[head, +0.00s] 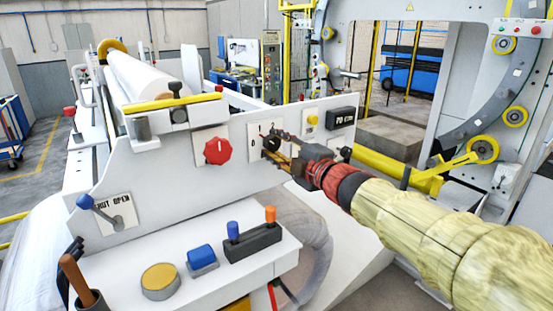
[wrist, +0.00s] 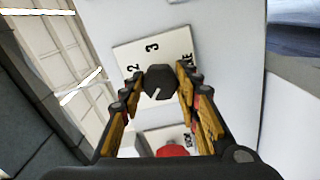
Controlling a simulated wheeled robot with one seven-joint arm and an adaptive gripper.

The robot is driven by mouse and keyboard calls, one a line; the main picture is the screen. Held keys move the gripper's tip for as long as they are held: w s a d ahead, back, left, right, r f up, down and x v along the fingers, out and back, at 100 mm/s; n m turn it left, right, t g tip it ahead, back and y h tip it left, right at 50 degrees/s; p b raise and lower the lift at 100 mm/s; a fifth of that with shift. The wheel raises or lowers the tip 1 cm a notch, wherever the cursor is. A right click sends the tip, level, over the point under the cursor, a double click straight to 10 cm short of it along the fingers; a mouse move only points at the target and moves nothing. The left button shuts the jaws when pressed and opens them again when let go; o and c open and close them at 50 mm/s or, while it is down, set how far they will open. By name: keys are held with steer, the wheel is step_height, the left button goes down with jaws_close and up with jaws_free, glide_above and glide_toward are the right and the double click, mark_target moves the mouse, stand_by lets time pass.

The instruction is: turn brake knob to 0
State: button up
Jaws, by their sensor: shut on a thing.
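The black brake knob (wrist: 159,84) sits on a white dial plate (wrist: 132,58) with the figures 2 and 3 legible and part of a word at its right edge. A white mark on the knob points to the lower left in the wrist view. My gripper (wrist: 160,76) has its fingers on both sides of the knob and is shut on it. In the head view the knob (head: 270,142) is partly covered by my gripper (head: 274,147), which reaches in from the right. The 0 is not clear in the wrist view.
A red knob (head: 217,151) is left of the brake dial on the same white panel. A yellow button (head: 312,118) and a black display (head: 341,117) are to its right. A blue-tipped lever (head: 84,202) and a button shelf (head: 253,270) are lower left.

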steer(key=n+b, duration=0.4)
steer(key=shift+f+n, duration=0.2)
steer(key=shift+n, duration=0.1)
steer(key=shift+r+n+b, duration=0.1)
steer(key=shift+n+b, duration=1.35)
steer(key=shift+n, duration=0.45)
steer(key=o, duration=1.1)
steer(key=shift+r, duration=0.1)
steer(key=shift+o, duration=0.3)
steer(key=shift+s, duration=0.1)
steer(key=shift+s+d+r, duration=0.1)
steer(key=shift+s+d, duration=0.1)
steer(key=v, duration=1.1)
steer(key=shift+d, duration=0.1)
